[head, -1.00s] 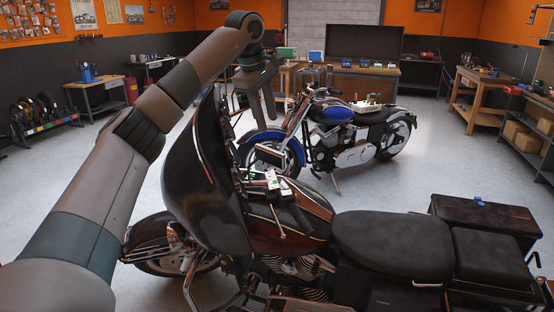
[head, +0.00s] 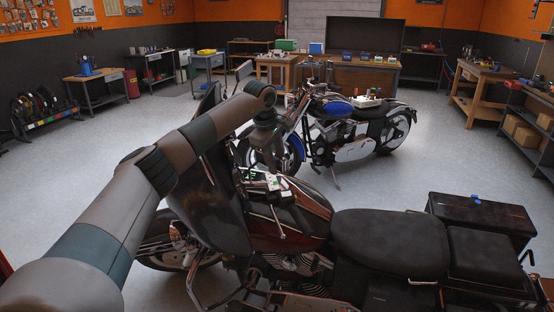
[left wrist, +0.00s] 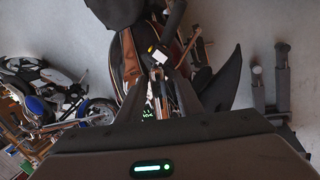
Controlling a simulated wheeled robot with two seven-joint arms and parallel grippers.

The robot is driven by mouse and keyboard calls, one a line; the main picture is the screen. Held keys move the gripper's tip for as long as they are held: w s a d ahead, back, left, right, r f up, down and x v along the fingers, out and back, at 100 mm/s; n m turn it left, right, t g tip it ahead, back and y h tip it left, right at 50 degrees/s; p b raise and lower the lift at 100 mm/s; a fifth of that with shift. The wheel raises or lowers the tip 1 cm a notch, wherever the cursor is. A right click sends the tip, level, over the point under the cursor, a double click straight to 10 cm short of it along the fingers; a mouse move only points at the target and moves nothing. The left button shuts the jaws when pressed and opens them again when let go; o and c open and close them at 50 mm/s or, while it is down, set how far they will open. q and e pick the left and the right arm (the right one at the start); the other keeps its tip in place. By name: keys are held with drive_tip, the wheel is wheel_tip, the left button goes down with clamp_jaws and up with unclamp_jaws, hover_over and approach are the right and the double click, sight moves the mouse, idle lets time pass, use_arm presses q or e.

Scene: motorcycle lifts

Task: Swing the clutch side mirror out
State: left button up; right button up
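The near dark motorcycle (head: 385,243) stands with its fairing (head: 205,205) to the left. My left gripper (head: 268,140) points down over its handlebar and dash, in front of the windscreen. In the left wrist view (left wrist: 160,90) its dark fingers look apart, with the lit green gauge (left wrist: 148,113) showing between them. The clutch side mirror is not clearly seen; the gripper covers that spot in the head view. A thin upright mirror-like panel (head: 243,70) shows behind my arm; I cannot tell which part it is. A black handlebar grip (left wrist: 175,18) shows above the gripper. My right gripper is out of view.
A blue motorcycle (head: 345,135) stands behind the near one, with a tray of items on it. Workbenches (head: 375,82) line the back wall. The floor on the left (head: 75,185) is clear.

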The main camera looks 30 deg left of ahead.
use_arm(q)
drive_tip(key=shift+w+f, duration=0.15)
drive_tip(key=shift+f, duration=0.25)
clamp_jaws()
